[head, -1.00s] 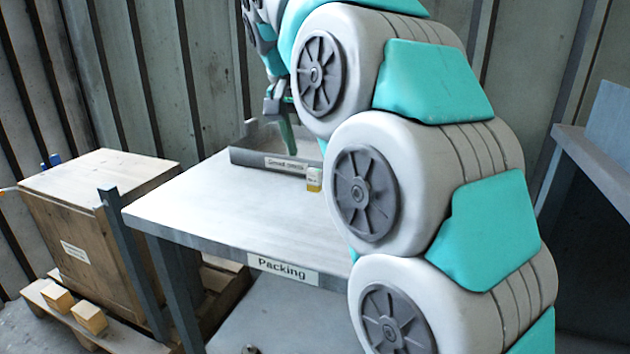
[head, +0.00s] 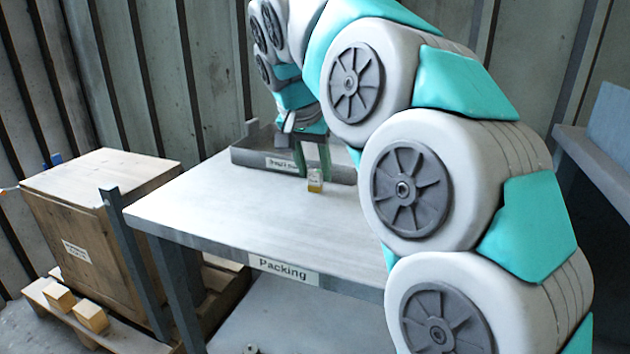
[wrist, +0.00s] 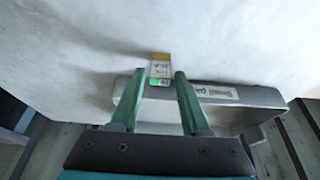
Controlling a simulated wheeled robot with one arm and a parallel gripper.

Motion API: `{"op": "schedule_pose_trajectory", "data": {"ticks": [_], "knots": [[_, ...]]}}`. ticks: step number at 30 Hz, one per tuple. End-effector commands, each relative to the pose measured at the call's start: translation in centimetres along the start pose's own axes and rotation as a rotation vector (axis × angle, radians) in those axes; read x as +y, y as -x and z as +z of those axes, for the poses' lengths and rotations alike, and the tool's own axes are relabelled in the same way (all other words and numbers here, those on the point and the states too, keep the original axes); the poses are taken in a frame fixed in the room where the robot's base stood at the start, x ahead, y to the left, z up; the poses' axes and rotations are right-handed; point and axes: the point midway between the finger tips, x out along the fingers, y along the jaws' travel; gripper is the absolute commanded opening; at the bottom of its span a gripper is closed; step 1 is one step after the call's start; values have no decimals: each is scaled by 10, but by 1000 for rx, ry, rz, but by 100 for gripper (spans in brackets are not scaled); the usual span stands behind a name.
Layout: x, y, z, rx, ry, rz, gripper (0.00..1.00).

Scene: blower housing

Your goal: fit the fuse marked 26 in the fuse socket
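A small fuse (head: 315,181) with a yellow-orange end and a pale label stands on the table in front of the grey tray. It also shows in the wrist view (wrist: 160,70), just beyond my fingertips, with a green spot at its near end; its marking is too small to read. My gripper (head: 313,162) is above the table by the tray's front wall. In the wrist view its two green fingers (wrist: 157,80) are apart with the fuse ahead of the gap between them. The fuse socket is not in view.
The packing table (head: 230,215) is mostly bare. The grey tray (head: 262,163) with a label on its front stands at its back edge, close to my fingers. A wooden crate (head: 100,180) on a pallet stands to the left.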

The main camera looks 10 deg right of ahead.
Motion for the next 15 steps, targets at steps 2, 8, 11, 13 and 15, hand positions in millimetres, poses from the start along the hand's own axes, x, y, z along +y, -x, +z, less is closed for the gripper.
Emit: {"op": "schedule_pose_trajectory", "data": {"ticks": [2, 8, 11, 13, 15], "knots": [[0, 0, 0, 0, 0, 0, 36], [0, 0, 0, 0, 0, 0, 14], [0, 0, 0, 0, 0, 0, 2], [0, 0, 0, 0, 0, 0, 0], [0, 0, 0, 0, 0, 0, 0]]}}
